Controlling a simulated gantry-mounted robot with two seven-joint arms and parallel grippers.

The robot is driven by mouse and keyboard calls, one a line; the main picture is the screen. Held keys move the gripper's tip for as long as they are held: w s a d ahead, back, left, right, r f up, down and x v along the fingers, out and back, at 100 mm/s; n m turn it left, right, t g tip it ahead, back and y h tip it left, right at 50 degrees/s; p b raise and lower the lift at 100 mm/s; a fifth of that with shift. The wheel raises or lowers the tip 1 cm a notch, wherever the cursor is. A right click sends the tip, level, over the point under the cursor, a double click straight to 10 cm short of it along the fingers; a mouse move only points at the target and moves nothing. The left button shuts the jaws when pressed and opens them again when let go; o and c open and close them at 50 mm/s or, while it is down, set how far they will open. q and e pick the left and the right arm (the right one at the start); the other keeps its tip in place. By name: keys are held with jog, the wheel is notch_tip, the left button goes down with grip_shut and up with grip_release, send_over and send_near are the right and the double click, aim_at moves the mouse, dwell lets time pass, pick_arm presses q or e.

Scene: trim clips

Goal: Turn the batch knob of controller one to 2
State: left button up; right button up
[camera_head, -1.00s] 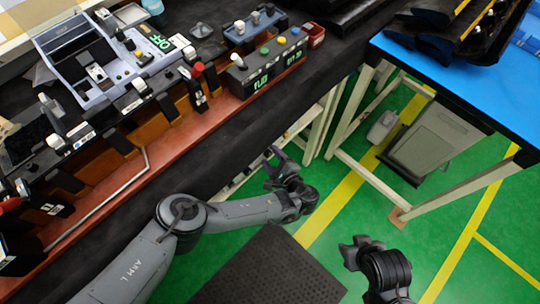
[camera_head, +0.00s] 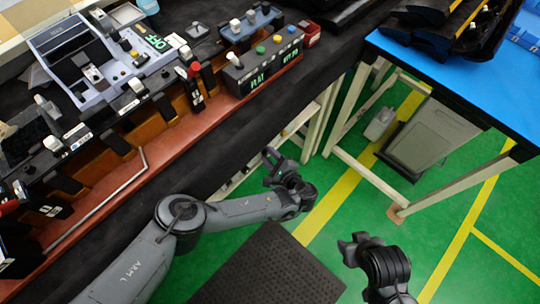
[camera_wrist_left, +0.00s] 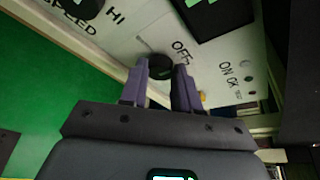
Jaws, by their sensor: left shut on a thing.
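My left gripper (camera_head: 270,166) is at the counter's front edge, low beside the green floor. In the left wrist view its two fingers (camera_wrist_left: 161,85) are shut on a round black knob (camera_wrist_left: 157,65) on a light panel (camera_wrist_left: 215,55). The knob sits just left of the printed word OFF. Its pointer and any number marks are hidden or too dark to read, and I cannot tell which controller this is. My right gripper (camera_head: 352,248) hangs over the floor, away from the counter; whether its fingers are apart is unclear.
The black counter (camera_head: 215,165) carries a grey console (camera_head: 72,55), several switches, and a black button box (camera_head: 262,65). A blue table (camera_head: 450,80) stands at right with a grey bin (camera_head: 430,138) below. Another dark knob (camera_wrist_left: 88,8) sits near HI. Open green floor lies between.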

pick_arm(q)
jog(key=shift+r+m+g+p, duration=0.1)
jog(key=shift+m+g+p, duration=0.35)
jog(key=shift+m, duration=0.25)
jog(key=shift+d+m+g+y, duration=0.1)
jog(key=shift+m+g+y, duration=0.3)
jog(key=shift+m, duration=0.1)
jog(key=shift+w+m, duration=0.1)
jog(key=shift+m, duration=0.4)
jog(key=shift+w+d+m+g+y+b, duration=0.1)
jog(key=shift+m+g+y+b, duration=0.3)
jog(key=shift+m+g+y, duration=0.3)
jog(key=o, duration=1.1)
jog(key=shift+c, duration=0.2)
